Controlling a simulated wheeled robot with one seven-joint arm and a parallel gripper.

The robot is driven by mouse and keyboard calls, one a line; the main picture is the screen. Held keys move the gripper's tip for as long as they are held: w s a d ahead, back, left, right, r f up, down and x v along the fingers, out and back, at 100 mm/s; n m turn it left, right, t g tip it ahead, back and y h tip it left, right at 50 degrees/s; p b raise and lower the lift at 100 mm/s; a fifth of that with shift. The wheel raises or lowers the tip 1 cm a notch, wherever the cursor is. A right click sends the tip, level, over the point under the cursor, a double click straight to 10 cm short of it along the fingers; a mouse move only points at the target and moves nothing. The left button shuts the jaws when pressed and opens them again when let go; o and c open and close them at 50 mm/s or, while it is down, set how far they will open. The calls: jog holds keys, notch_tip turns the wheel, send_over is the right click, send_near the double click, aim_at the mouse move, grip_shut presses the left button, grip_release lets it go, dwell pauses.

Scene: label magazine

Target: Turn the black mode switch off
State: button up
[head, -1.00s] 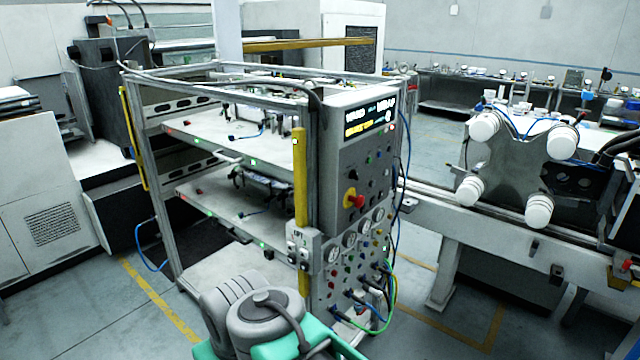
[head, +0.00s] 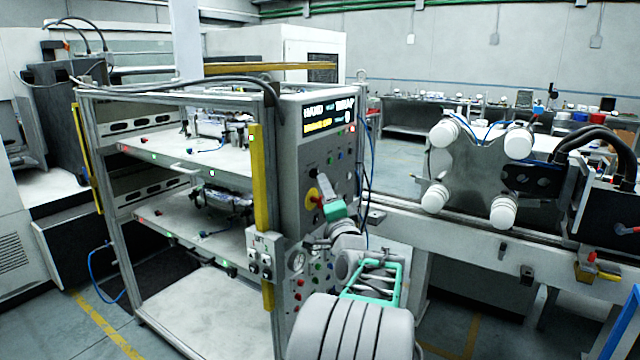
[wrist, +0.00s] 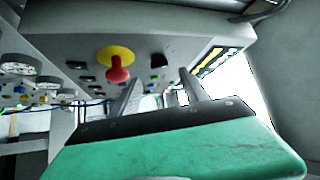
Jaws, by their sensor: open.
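The control panel (head: 292,160) faces right on the metal rack. The black mode switch (wrist: 159,61) shows in the wrist view as a small dark knob between the red-and-yellow knob (wrist: 118,66) and the display (wrist: 215,60). In the head view, the black switch (head: 314,173) sits just above the red-and-yellow knob (head: 312,199), close to my gripper. My gripper (wrist: 160,78) is open and empty, its two fingers pointing up at the panel around the switch's direction. It also shows in the head view (head: 323,180) in front of the panel. Whether a finger touches the switch I cannot tell.
Gauges (wrist: 16,64), small buttons and blue cables surround the lower panel. A yellow post (head: 255,180) stands at the panel's left edge. A machine with white rollers (head: 500,209) is to the right. The rack shelves (head: 160,145) lie left.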

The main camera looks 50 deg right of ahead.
aim_at(315, 173)
jog(key=p+x, duration=0.1)
jog(key=x, duration=0.5)
jog(key=shift+p, duration=0.35)
jog(key=shift+c, duration=0.5)
grip_shut()
